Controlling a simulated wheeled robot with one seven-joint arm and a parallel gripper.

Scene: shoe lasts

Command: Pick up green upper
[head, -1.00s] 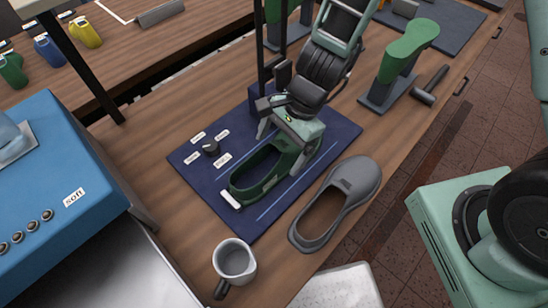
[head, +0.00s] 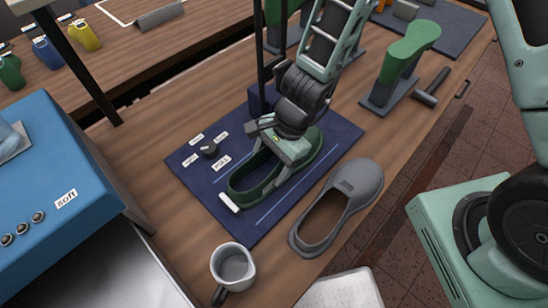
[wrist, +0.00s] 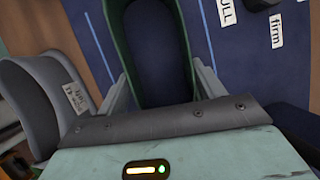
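The green upper (head: 246,196), a hollow shoe shape with a white tag at its near end, lies on the dark blue mat (head: 205,180). My gripper (head: 271,164) is low over the middle of the upper, hiding part of it. In the wrist view, the fingers of my gripper (wrist: 163,88) are spread, one on each side of the upper (wrist: 117,30). The fingers are close to its sides; I cannot tell whether they touch it.
A grey shoe (head: 340,208) lies right of the mat, close to my gripper. A grey mug (head: 232,264) stands at the front. A small black knob (head: 209,151) and labels are on the mat. A green last on a stand (head: 408,50) and a hammer (head: 430,88) are behind.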

